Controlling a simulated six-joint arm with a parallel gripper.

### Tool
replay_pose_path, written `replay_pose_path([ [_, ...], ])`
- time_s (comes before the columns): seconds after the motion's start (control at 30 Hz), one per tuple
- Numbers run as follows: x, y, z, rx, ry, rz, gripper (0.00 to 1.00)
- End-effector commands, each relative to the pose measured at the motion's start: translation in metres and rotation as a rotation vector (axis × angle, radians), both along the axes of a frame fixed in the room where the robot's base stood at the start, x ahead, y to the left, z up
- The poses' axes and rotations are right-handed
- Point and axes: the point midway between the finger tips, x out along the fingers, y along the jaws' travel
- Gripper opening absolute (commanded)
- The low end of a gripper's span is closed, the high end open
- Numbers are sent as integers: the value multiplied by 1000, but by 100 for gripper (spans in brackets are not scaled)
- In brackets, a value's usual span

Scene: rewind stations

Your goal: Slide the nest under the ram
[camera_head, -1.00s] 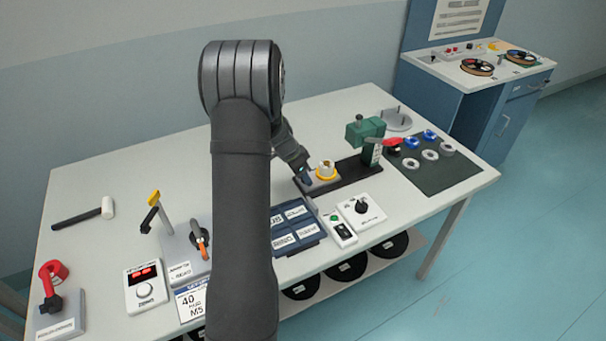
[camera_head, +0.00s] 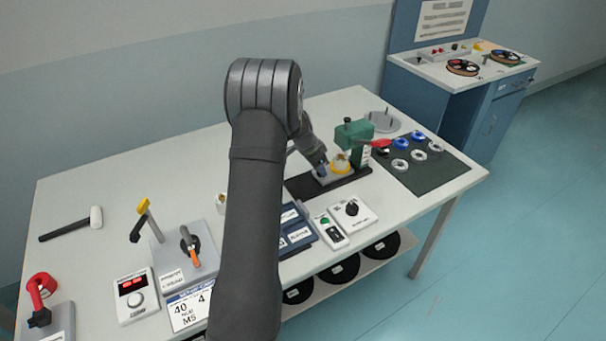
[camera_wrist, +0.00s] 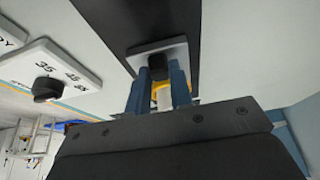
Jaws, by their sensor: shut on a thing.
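The nest (camera_head: 327,180) is a small grey plate on a black rail (camera_head: 298,189). It carries a yellow ring (camera_head: 340,169) around a pale hub. The green press (camera_head: 352,134) with the ram stands at the rail's right end, and the ring and hub sit at the left edge of its head. I cannot tell whether they are centred under the ram. My gripper (camera_head: 321,170) is at the nest's left end. In the wrist view its blue fingers (camera_wrist: 157,90) are closed around the nest's black knob (camera_wrist: 158,68). The ram's tip is not clearly visible.
A dark mat (camera_head: 428,173) with blue and white rings lies right of the press. A red lever handle (camera_head: 381,143) sticks out from the press. A white dial box (camera_head: 352,211) and blue bins (camera_head: 298,236) stand in front of the rail.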

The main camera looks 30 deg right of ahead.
Motion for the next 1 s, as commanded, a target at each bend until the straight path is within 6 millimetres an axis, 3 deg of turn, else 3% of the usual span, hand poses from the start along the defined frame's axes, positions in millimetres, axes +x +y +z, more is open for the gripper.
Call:
replay_pose_path([
  [0.1,0,-12,1,-2,-2,1,0],
  [0.4,0,-15,1,-5,-3,1,0],
  [0.43,0,-16,1,-5,-3,1,24],
  [0.53,0,-15,1,-4,-3,1,42],
  [0.83,0,-13,2,-2,-1,2,42],
  [1.0,1,-7,18,-3,-4,2,42],
])
